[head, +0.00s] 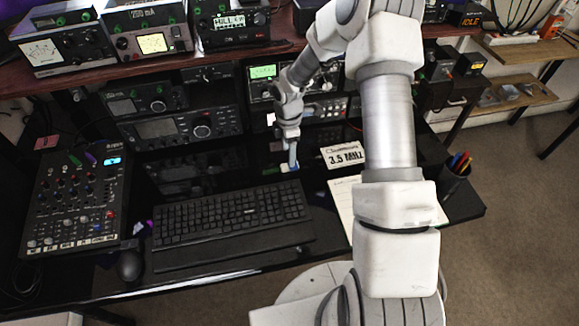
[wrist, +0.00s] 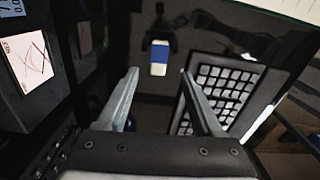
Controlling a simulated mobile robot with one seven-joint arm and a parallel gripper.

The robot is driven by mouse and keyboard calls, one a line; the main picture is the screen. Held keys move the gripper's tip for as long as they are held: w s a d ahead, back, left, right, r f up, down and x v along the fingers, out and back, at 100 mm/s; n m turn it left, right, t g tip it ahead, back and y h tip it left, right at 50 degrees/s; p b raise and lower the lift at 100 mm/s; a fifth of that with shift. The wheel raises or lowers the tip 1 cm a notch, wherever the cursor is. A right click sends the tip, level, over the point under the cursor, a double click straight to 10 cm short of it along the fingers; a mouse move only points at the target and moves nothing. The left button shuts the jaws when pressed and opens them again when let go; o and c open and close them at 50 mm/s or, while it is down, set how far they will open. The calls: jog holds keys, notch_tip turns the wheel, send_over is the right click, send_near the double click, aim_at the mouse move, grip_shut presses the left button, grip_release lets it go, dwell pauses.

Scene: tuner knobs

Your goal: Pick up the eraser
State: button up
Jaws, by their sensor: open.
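The eraser (head: 289,168) is a small white and blue block lying on the glossy black desk, just behind the keyboard's right part. My gripper (head: 292,162) points down right over the eraser in the head view. In the wrist view my gripper (wrist: 158,76) is open with nothing between its fingers. I cannot tell the exact height of the fingertips above the eraser.
A black keyboard (head: 232,218) lies in front of the eraser. A "3.5 MHz" card (head: 343,154) and a paper sheet (head: 342,198) lie to the right. Radio units (head: 180,130) stand behind. A mixer (head: 76,198) is at left, a pen cup (head: 457,172) at right.

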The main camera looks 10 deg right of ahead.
notch_tip(320, 180, down, 6)
jog(key=shift+w+d+r, duration=0.15)
jog(key=shift+r, duration=0.05)
grip_shut()
dwell(0.4)
